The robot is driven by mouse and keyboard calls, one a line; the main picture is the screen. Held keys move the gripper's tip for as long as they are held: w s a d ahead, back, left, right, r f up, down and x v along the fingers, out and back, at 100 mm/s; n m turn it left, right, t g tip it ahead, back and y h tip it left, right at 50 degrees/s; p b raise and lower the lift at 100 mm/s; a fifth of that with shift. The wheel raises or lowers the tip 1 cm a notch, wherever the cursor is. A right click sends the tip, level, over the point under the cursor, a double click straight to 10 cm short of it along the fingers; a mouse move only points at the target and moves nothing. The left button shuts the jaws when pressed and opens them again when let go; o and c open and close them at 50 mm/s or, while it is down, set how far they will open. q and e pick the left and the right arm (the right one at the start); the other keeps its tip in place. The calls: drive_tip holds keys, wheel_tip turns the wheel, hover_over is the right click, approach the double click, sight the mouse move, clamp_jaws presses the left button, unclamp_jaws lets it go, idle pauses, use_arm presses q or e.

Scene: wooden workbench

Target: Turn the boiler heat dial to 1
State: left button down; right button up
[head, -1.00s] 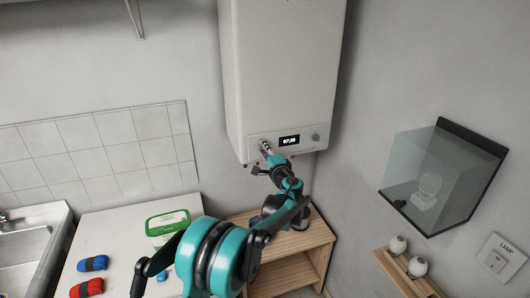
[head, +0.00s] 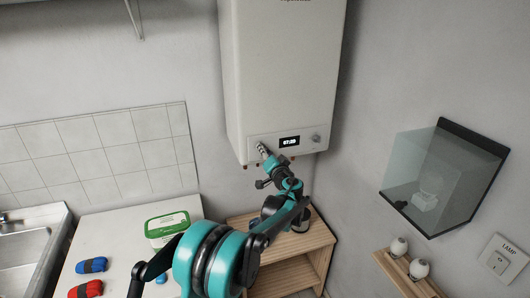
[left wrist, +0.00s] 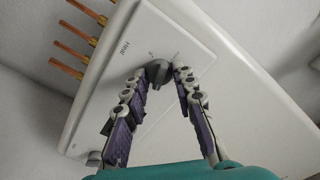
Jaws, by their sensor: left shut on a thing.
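The white boiler (head: 280,70) hangs on the wall, with a control strip along its lower front. My left gripper (head: 262,150) is at the left end of this strip and covers the heat dial there in the head view. In the left wrist view the grey heat dial (left wrist: 158,72) sits between the two fingertips of my left gripper (left wrist: 164,74), beside printed lettering that seems to read "Heat". The gripper is shut on the dial. Which mark the dial points to is too small to tell. My right gripper is not in view.
The strip also has a lit display (head: 289,141) and a second knob (head: 316,138) to the right. Copper pipes (left wrist: 75,50) stick out of the boiler's underside. A wooden shelf unit (head: 290,245) stands below. A glass box (head: 440,180) hangs on the right wall.

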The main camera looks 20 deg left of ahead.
use_arm(q)
drive_tip(key=shift+n, duration=0.3)
drive_tip(key=shift+f, duration=0.1)
drive_tip(key=c, duration=1.2)
unclamp_jaws()
drive_tip(key=v, duration=1.2)
